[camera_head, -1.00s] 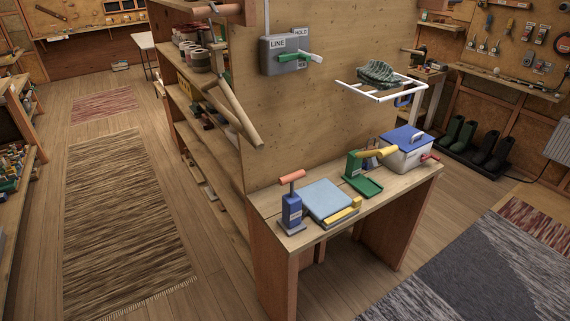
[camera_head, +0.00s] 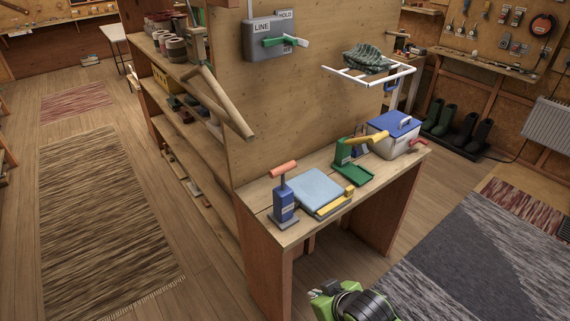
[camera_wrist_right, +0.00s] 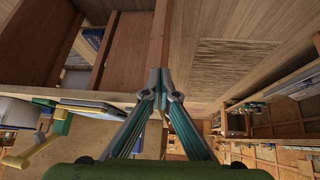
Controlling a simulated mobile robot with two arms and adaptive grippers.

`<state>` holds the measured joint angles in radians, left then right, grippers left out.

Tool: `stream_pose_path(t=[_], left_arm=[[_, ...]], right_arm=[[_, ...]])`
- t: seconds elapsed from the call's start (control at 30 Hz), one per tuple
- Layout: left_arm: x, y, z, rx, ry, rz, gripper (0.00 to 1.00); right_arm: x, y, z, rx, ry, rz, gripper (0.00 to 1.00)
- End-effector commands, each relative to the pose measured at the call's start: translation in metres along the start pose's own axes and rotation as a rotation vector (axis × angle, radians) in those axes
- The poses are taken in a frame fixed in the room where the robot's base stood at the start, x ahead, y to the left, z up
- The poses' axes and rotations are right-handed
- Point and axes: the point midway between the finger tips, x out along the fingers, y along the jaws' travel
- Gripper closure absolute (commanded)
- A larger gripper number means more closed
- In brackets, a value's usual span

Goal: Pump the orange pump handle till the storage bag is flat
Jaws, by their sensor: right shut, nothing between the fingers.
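The pump, a blue upright body (camera_head: 284,204) on a grey foot, stands at the left end of the workbench. Its orange handle (camera_head: 283,169) is a bar across the top, raised above the body on a shaft. The light blue storage bag (camera_head: 316,187) lies beside it on the right and looks like a thick pad. My right gripper (camera_wrist_right: 158,82) is shut and empty, its fingertips together in the wrist view. In the head view the green right wrist (camera_head: 350,303) shows low in front of the bench, apart from the pump. My left gripper is out of view.
A grey switch box (camera_head: 269,40) and a white rack (camera_head: 352,76) hang above. Floor is clear in front.

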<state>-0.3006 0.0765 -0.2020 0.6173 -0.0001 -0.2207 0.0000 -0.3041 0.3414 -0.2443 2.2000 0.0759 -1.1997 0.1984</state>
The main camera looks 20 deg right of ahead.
Motion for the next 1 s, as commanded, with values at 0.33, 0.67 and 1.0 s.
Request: stream_pose_path(t=[0.33,0.67,1.0], left_arm=[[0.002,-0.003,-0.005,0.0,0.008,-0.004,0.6],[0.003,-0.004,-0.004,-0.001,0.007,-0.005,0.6],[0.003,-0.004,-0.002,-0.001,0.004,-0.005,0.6]], right_arm=[[-0.054,0.021,-0.195,-0.066,0.445,-0.075,1.0],[-0.099,0.065,-0.293,-0.056,0.652,-0.137,1.0],[-0.114,0.08,-0.314,-0.042,0.695,-0.155,1.0]])
